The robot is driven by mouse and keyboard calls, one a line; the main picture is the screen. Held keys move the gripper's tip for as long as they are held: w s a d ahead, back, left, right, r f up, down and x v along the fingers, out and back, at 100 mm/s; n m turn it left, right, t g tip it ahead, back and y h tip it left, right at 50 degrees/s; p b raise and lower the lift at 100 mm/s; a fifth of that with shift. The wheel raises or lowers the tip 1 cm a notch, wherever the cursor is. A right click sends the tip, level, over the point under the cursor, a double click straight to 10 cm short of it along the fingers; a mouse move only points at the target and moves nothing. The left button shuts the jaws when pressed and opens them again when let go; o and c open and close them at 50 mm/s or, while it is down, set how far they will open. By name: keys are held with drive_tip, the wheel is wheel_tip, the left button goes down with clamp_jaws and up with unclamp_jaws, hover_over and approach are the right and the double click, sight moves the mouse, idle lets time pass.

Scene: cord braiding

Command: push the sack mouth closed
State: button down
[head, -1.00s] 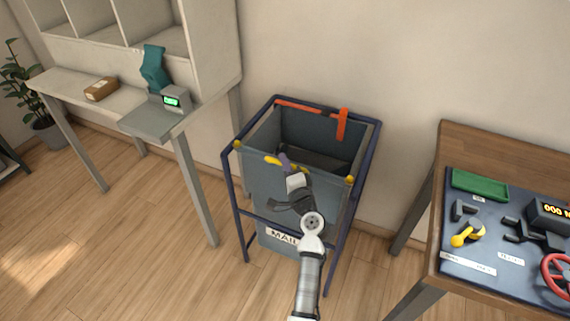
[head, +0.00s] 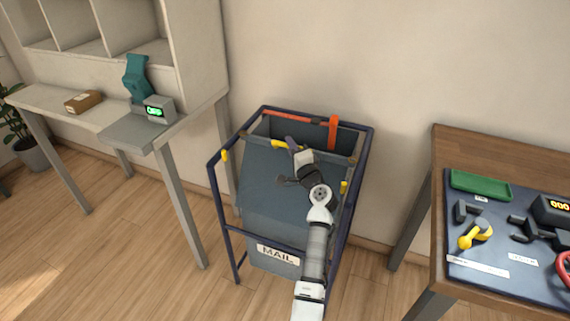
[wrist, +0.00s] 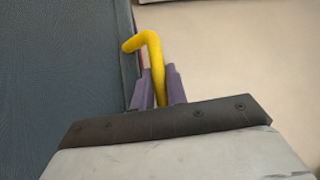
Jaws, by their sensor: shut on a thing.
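The blue-grey mail sack (head: 265,185) hangs in a navy tube frame (head: 214,190). Its front panel slants back toward the wall, and its mouth (head: 312,131) is a narrow gap at the rear. A yellow handle (head: 278,143) sits at the front rim. My gripper (head: 291,144) is shut on this handle. In the wrist view, the purple fingers (wrist: 158,90) close around the bent yellow handle (wrist: 153,50), beside the sack fabric. An orange-red bar (head: 290,118) with an upright orange latch piece (head: 333,132) runs along the back rim. My arm hides part of the front panel.
Yellow pieces (head: 225,156) sit on the frame's sides. At left stands a pale sorting table (head: 60,103) with a parcel (head: 83,102) and a scale (head: 153,109). At right is a wooden table (head: 470,145) with a control panel. Open floor lies in front.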

drive_tip(key=shift+w+d, duration=0.2)
drive_tip(key=shift+w, duration=0.3)
drive_tip(key=c, duration=1.7)
unclamp_jaws()
drive_tip(key=shift+r, duration=0.15)
